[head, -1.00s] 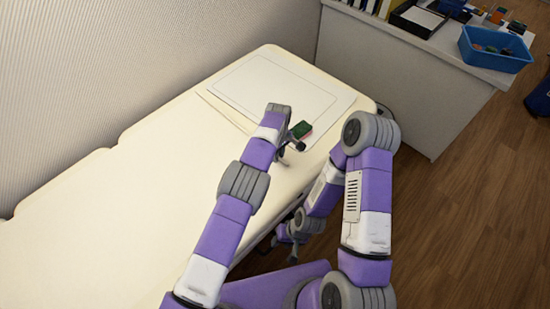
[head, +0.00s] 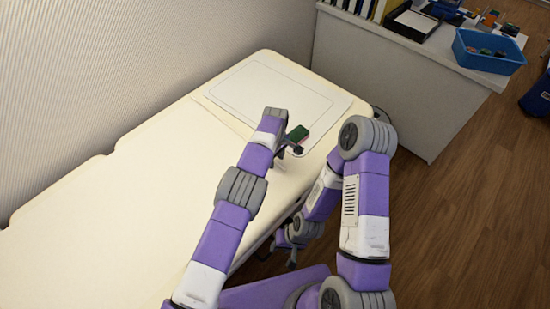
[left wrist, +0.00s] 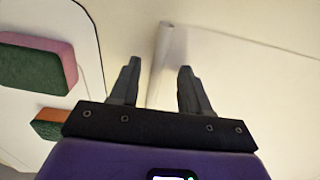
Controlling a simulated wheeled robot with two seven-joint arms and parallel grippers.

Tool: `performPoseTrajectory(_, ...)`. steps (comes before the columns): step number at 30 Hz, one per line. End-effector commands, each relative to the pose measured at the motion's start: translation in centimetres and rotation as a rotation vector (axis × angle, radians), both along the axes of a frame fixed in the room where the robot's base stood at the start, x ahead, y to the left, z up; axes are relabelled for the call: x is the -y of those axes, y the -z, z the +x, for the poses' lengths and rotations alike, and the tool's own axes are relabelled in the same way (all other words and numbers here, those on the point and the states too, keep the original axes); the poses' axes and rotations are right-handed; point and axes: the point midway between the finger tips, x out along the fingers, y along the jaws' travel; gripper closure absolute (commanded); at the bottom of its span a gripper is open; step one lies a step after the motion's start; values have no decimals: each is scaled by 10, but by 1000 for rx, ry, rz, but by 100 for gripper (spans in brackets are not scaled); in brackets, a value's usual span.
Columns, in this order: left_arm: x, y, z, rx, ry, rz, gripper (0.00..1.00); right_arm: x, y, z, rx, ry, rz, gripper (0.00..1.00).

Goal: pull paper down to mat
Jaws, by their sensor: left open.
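The white mat (head: 300,92) with a dark outline lies at the far end of the cream padded bed. In the left wrist view its corner (left wrist: 88,50) is at the left. Pale paper (head: 150,150) seems to cover the bed left of the mat; its edge shows as a curled pale strip in the left wrist view (left wrist: 165,60). My left gripper (head: 290,148) is over the bed near the mat's near edge.
A green and pink sponge (left wrist: 35,65) and a green and orange one (left wrist: 48,123) lie left of my left gripper. A green block (head: 298,134) shows beside it in the head view. A white cabinet with a blue bin (head: 490,50) stands at the back right.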

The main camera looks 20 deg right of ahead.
Motion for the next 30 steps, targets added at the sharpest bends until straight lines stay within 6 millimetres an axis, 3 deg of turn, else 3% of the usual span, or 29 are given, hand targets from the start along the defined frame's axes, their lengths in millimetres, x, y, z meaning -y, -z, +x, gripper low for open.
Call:
performPoseTrajectory(13,0,-67,0,2,0,-2,53,0,-18,0,0,0,0,62)
performPoseTrajectory(22,0,-73,0,0,-1,0,53,0,-18,0,0,0,0,62)
performPoseTrajectory(25,0,-74,0,0,-1,0,53,0,-19,0,0,0,0,53)
performPoseTrajectory(30,-1,-97,0,0,-1,0,53,0,-42,0,0,0,0,53)
